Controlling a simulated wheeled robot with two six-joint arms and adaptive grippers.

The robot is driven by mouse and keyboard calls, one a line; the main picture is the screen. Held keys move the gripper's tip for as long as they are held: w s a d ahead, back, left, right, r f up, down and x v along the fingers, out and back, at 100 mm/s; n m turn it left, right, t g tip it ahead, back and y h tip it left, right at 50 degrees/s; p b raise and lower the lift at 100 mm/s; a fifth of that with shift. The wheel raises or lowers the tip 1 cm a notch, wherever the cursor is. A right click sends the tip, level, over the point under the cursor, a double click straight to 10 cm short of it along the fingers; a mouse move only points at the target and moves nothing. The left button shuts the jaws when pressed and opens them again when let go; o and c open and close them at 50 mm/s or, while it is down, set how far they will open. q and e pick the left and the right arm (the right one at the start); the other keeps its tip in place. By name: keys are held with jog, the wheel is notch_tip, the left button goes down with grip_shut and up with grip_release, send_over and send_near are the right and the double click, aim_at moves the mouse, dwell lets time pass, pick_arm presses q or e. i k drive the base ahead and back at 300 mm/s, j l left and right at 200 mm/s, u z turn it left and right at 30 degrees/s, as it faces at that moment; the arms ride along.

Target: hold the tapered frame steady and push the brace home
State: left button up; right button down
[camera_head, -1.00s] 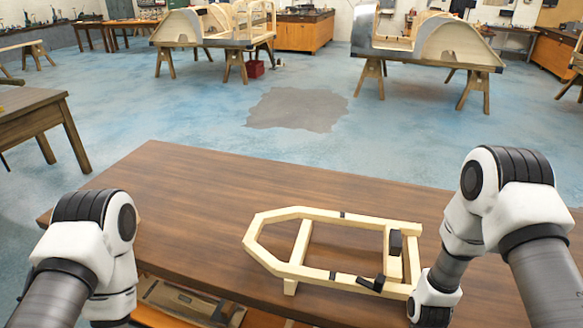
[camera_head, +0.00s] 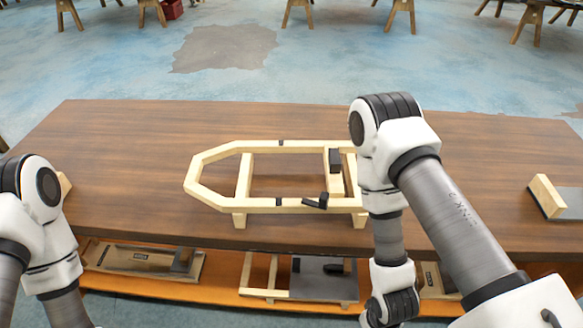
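The tapered frame (camera_head: 215,206) of pale wood lies on the brown table, its narrow end pointing left. One crosspiece (camera_head: 244,176) spans it near the tapered end. Another crosspiece (camera_head: 337,187) is near the wide end, with a black block (camera_head: 335,160) against it. I cannot tell which crosspiece is the brace or how fully it is seated. A black clamp-like piece (camera_head: 316,202) sits on the near rail. My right arm covers the frame's right end. Neither gripper shows; my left arm is at the left edge, apart from the frame.
The brown table (camera_head: 110,150) is clear behind the frame. A wooden block with a dark base (camera_head: 547,196) stands at the right. A low shelf (camera_head: 215,287) under the table's front holds wooden and grey parts. Sawhorse legs stand on the blue floor behind.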

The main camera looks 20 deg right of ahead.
aim_at(333, 162)
jog(key=i+j+z, duration=0.2)
jog(key=i+z, duration=0.15)
jog(key=i+j+z, duration=0.3)
jog(key=i+j, duration=0.1)
jog(key=i, duration=0.1)
